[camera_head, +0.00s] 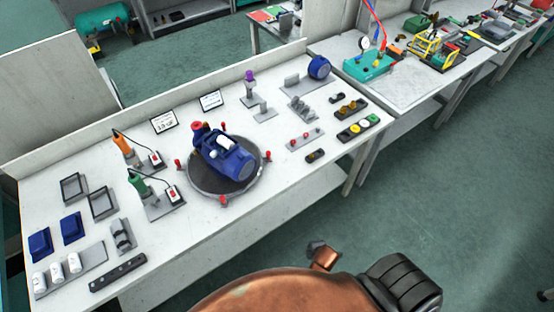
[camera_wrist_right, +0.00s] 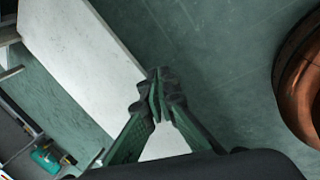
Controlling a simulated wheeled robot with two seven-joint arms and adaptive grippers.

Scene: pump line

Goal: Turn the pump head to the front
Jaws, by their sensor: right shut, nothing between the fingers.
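A blue pump (camera_head: 225,160) lies on a dark round turntable (camera_head: 206,184) with several red knobs around its rim, in the middle of the near bench. The ribbed motor end points right and toward the bench's front edge. The pump's other end, with a red cap (camera_head: 197,126), points back left. My right gripper (camera_wrist_right: 160,92) shows in the right wrist view with its dark green fingers together and nothing between them. It is off the bench's front side, over the floor, away from the pump. My left gripper is not in view.
Two tools on stands (camera_head: 145,187) stand left of the turntable. Small trays and parts (camera_head: 305,138) lie to its right. Two signs (camera_head: 164,121) stand behind it. The bench's front edge (camera_head: 270,252) is clear; a second bench (camera_head: 405,90) stands beyond at right.

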